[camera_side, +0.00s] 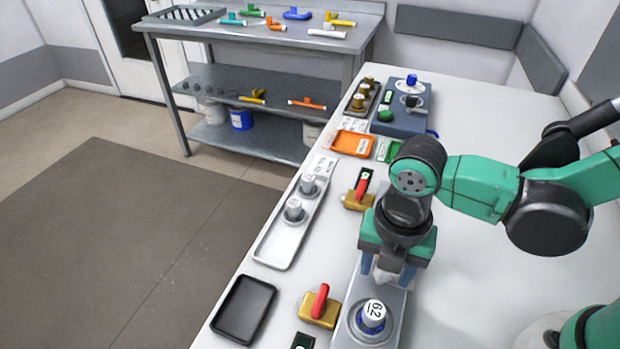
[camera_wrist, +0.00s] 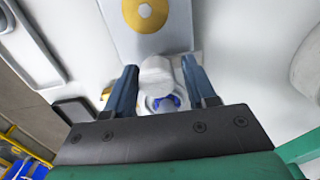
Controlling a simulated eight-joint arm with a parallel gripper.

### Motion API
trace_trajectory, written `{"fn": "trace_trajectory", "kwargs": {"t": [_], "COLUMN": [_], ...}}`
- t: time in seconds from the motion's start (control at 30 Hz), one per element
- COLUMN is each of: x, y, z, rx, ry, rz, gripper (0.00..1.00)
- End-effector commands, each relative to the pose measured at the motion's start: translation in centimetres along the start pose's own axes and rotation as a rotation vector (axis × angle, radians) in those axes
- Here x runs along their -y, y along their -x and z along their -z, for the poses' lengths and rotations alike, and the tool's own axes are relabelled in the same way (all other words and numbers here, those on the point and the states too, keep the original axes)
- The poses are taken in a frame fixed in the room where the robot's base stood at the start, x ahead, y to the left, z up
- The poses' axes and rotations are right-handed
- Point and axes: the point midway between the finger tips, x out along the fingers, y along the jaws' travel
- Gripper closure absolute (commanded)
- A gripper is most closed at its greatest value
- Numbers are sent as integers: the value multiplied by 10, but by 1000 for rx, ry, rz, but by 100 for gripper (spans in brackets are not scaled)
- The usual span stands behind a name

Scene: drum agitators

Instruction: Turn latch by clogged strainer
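One latch has a red handle (camera_side: 320,301) on a gold block at the table's front, left of the grey plate. A second latch with a red handle (camera_side: 361,188) on a gold block stands farther back. My gripper (camera_side: 387,275) is low over the grey plate (camera_side: 352,285), to the right of both latches. Its fingers are apart, with a pale piece (camera_wrist: 157,74) between them; I cannot tell whether they touch it. A white-capped part marked 62 (camera_side: 374,313), with a blue ring, stands on the plate in front. I cannot tell which part is the clogged strainer.
A white tray (camera_side: 273,247) with two capped parts lies to the left, and an empty black tray (camera_side: 243,309) is at the front left. A blue-grey box (camera_side: 402,122) stands at the back. A gold disc (camera_wrist: 145,13) shows on the plate.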

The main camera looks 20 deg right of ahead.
Motion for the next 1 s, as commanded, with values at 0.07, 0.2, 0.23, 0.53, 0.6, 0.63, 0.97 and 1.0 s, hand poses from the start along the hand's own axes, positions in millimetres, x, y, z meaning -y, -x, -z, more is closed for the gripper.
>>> {"fn": "trace_trajectory", "kwargs": {"t": [0.07,0.2,0.23,0.53,0.6,0.63,0.97,1.0], "x": [1,2,2,2,2,2,2,2], "y": [-1,3,6,39,47,50,60,60], "z": [-1,-1,-1,-1,-1,-1,-1,-1], "rx": [4,4,4,1,1,1,0,0], "ry": [-3,-3,-3,-3,-3,-3,-3,-3], "rz": [1,2,2,4,4,4,4,4], "gripper": [42,42,42,42,42,42,42,42]}}
